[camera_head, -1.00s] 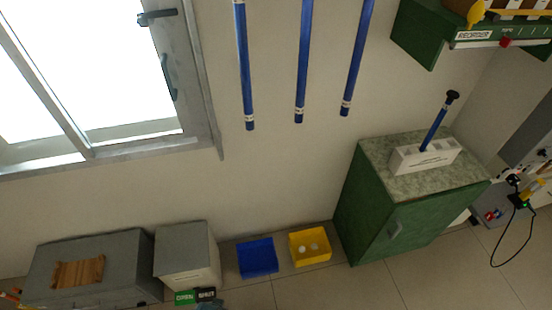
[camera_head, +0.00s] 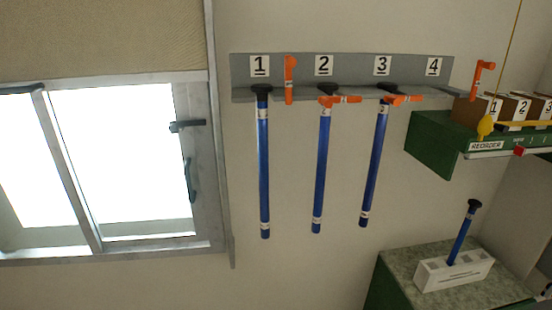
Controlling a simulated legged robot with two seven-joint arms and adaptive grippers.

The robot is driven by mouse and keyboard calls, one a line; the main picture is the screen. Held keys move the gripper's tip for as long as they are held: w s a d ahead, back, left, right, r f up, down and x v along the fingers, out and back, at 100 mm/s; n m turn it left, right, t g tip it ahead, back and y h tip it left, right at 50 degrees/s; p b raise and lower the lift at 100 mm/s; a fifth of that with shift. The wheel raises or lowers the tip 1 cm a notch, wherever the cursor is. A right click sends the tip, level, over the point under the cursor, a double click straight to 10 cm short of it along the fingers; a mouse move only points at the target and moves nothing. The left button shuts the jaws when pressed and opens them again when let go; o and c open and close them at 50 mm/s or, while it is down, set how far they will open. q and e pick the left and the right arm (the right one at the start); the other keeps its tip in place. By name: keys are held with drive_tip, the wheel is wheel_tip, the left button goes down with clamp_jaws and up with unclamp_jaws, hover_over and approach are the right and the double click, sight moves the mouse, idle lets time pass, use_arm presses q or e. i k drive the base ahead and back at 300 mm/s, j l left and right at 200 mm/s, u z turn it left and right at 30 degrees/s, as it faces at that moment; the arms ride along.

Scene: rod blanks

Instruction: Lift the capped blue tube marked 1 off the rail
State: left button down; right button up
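The blue tube marked 1 (camera_head: 263,165) hangs upright below the number 1 plate on the grey rail (camera_head: 345,66). Its black cap (camera_head: 261,89) sits at the rail's lip. White bands show near its top and bottom. An orange latch (camera_head: 290,80) beside it stands upright, clear of the tube. Neither of my grippers is in view.
Blue tubes 2 (camera_head: 322,170) and 3 (camera_head: 375,165) hang to the right, with orange latches lying sideways at their tops. Position 4 holds no tube; an orange latch (camera_head: 482,78) stands beyond it. Another capped tube (camera_head: 461,236) stands in a white block (camera_head: 440,274). A window is left.

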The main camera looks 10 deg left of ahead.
sight(261, 91)
drive_tip(key=i+l+u, duration=0.2)
drive_tip(key=i+l, duration=0.2)
drive_tip(key=l, duration=0.2)
drive_tip(key=i+l, duration=0.15)
drive_tip(key=l, duration=0.2)
drive_tip(key=i+l+u, duration=0.25)
drive_tip(key=l, duration=0.4)
drive_tip(key=i, duration=0.1)
